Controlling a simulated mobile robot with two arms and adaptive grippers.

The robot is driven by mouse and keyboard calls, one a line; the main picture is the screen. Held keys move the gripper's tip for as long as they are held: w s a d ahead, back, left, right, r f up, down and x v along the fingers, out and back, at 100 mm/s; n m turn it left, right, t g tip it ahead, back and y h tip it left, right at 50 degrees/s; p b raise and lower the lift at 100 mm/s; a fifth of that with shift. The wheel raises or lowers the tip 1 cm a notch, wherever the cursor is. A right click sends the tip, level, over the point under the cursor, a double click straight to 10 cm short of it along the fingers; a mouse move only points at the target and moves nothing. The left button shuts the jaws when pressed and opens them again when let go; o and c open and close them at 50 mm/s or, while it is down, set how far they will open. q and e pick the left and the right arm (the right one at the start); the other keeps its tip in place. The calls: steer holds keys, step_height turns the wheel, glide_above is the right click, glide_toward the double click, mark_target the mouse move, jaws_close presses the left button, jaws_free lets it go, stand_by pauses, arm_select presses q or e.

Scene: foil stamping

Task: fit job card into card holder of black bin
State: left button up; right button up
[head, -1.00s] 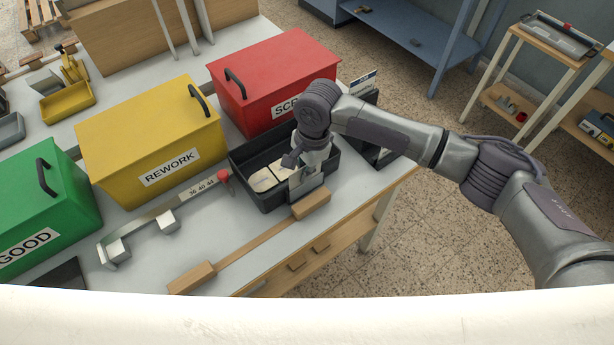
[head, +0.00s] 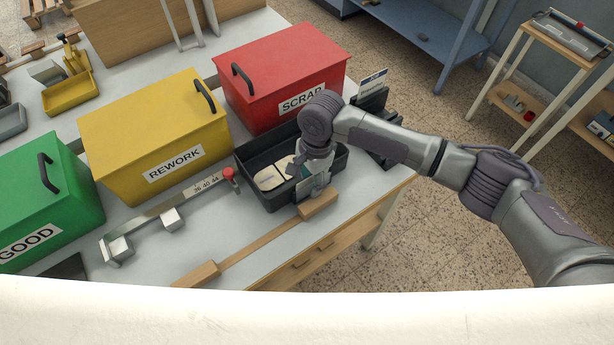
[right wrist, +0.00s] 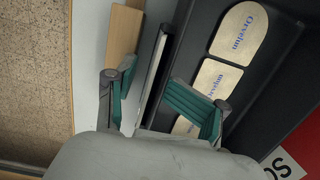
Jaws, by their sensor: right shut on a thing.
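The black bin (head: 268,205) stands on the table with pale pieces (head: 270,179) inside, and its dark interior fills the right of the wrist view. My right gripper (head: 316,190) points down at the bin's near right wall; its green pads show in the wrist view (right wrist: 153,98). It is shut on the job card (right wrist: 154,75), a thin pale strip seen nearly edge-on between the pads, along the bin wall. The card holder is mostly hidden by the gripper and card. I cannot tell whether the card sits inside it. My left gripper is out of view.
The red SCRAP box (head: 285,75) stands right behind the bin, with the yellow REWORK box (head: 152,135) to its left. A steel gauge bar with a red knob (head: 228,173) lies left of the bin.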

step_height(320, 180, up, 13)
steer(key=d+b, duration=0.1)
steer(key=d, duration=0.1)
steer(key=shift+w, duration=0.35)
steer(key=shift+a, duration=0.1)
stand_by(0.4)
